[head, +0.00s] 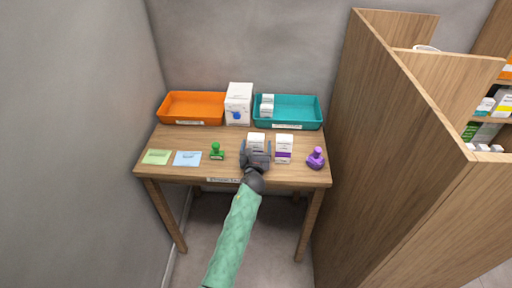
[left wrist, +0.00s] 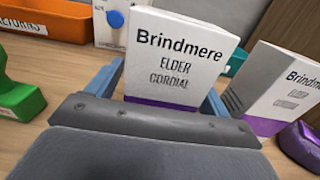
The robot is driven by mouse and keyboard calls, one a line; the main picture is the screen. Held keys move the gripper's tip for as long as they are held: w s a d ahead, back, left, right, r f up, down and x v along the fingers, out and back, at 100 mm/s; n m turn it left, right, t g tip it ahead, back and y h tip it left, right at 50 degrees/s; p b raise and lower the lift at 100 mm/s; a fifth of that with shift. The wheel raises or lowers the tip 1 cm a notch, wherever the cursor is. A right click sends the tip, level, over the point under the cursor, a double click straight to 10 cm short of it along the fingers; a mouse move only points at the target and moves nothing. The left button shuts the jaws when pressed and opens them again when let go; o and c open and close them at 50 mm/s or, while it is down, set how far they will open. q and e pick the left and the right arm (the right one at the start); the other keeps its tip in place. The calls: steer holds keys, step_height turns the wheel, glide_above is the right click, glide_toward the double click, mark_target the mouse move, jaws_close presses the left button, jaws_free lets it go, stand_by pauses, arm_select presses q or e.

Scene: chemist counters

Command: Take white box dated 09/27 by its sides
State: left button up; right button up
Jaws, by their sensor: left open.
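A white box (head: 256,139) stands upright on the wooden table in front of my left gripper (head: 256,154). In the left wrist view this box (left wrist: 177,58) reads "Brindmere Elder Cordial" and has a purple lower band. My left gripper is open, with one blue finger at each side of the box; whether they touch it I cannot tell. A second, similar white box (head: 284,146) with a purple band stands just to the right, also in the left wrist view (left wrist: 275,90). No date is legible on either box. My right gripper is not in view.
Behind stand an orange tray (head: 194,122), a larger white box (head: 238,92) with a blue spot, and a teal tray (head: 300,125) holding small white boxes. A green stamp (head: 216,151) is left, a purple stamp (head: 316,158) right. A wooden partition (head: 365,130) rises at right.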

arm_select(q)
steer(key=c, duration=1.1)
